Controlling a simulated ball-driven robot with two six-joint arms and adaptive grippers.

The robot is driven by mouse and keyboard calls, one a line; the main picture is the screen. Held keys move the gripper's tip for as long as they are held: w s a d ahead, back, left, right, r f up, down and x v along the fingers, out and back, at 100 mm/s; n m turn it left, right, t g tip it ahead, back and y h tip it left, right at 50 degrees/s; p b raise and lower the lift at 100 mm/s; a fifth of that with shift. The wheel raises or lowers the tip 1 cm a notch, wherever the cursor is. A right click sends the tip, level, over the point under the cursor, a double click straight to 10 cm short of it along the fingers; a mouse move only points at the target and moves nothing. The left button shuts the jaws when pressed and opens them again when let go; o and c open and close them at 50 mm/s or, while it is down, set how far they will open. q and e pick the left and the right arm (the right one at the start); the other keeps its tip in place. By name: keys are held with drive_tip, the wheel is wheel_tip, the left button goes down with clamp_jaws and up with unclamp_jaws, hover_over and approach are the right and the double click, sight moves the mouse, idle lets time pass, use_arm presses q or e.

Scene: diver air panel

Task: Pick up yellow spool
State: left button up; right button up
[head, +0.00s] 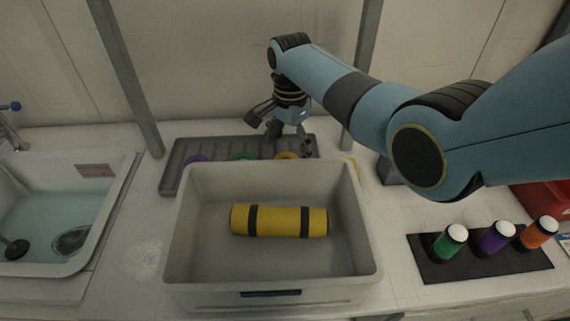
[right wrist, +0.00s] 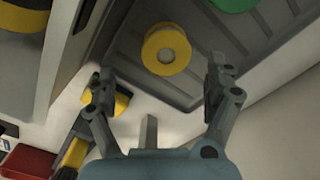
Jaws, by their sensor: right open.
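The yellow spool (right wrist: 166,69) sits in the dark grey ribbed tray (right wrist: 125,65), and its pale round core faces the right wrist camera. In the head view the spool (head: 287,155) is at the tray's right end, partly hidden by the grey bin's back wall and my gripper. My right gripper (head: 289,143) is open above that end of the tray. In the right wrist view the gripper's fingers (right wrist: 161,81) are spread wide with nothing between them, and the spool shows just beyond the gap. My left gripper is not in view.
The tray also holds a green spool (head: 240,156) and a purple spool (head: 197,158). A grey bin (head: 172,240) with a yellow black-banded cylinder (head: 280,221) stands in front. A sink (head: 118,205) is at left. Capped bottles stand on a black mat (head: 428,268) at right.

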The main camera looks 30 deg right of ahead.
sight(289, 158)
drive_tip(key=shift+w+f, duration=0.15)
drive_tip(key=shift+f, duration=0.5)
drive_tip(key=f, duration=0.1)
drive_tip(key=f+b, duration=0.1)
drive_tip(key=f, duration=0.2)
drive_tip(key=shift+w+d+f, duration=0.15)
drive_tip(key=shift+w+d, duration=0.05)
drive_tip(key=shift+w, duration=0.15)
drive_tip(key=shift+s, duration=0.1)
drive_tip(key=shift+c, duration=0.7)
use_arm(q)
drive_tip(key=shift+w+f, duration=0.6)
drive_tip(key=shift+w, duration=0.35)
use_arm(e)
drive_tip(key=c, duration=1.1)
